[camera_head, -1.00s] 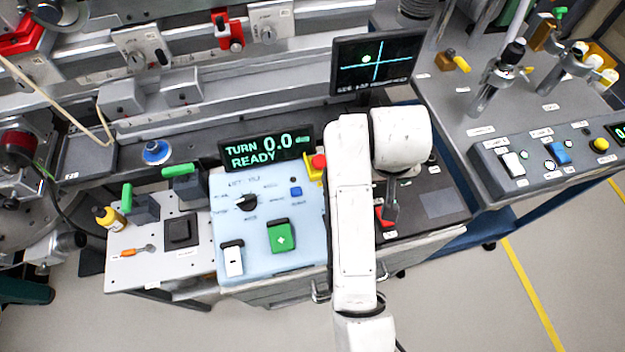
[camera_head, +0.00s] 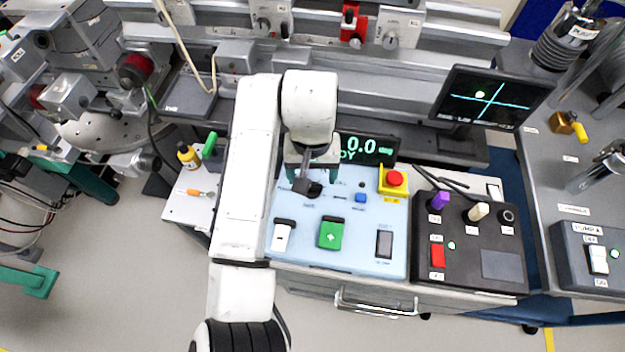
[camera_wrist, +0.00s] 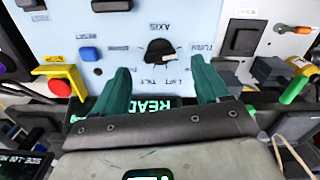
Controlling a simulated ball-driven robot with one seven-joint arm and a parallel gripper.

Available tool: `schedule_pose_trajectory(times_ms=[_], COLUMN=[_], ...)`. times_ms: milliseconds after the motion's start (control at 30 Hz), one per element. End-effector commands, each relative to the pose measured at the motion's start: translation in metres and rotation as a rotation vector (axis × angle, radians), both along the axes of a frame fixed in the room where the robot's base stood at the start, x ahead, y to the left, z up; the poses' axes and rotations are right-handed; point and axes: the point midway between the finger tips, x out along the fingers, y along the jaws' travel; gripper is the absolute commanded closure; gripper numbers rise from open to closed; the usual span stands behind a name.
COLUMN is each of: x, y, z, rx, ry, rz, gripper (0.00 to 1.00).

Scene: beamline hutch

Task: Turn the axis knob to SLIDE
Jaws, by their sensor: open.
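The axis knob (camera_wrist: 159,52) is a black round knob on the light blue panel (camera_wrist: 100,22). In the wrist view its printed labels are upside down, with AXIS above it, TURN at its right and LIFT and TILT below. I cannot clearly read SLIDE or the exact pointing of the knob. My gripper (camera_wrist: 161,68) is open, its two teal fingers apart with the knob between and just beyond their tips. No contact shows. In the head view my gripper (camera_head: 314,176) is over the panel's upper left and the knob (camera_head: 315,190) is partly covered.
The display (camera_head: 367,148) behind the panel shows 0.0, partly hidden by my gripper. A dark panel (camera_head: 465,235) with knobs stands at right.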

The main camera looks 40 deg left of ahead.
Motion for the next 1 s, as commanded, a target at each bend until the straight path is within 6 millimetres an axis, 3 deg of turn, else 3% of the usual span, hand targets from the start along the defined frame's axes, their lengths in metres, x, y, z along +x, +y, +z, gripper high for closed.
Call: schedule_pose_trajectory(times_ms=[100,300,700,1000], x=[-0.001,0.0,0.0,0.0], y=[0.0,0.0,0.0,0.0], z=[-0.02,-0.042,-0.048,-0.047], rx=[-0.001,0.0,0.001,0.001], ry=[0.001,0.0,-0.001,0.0], rz=[0.0,0.0,0.0,0.0], gripper=[0.26,0.26,0.27,0.55])
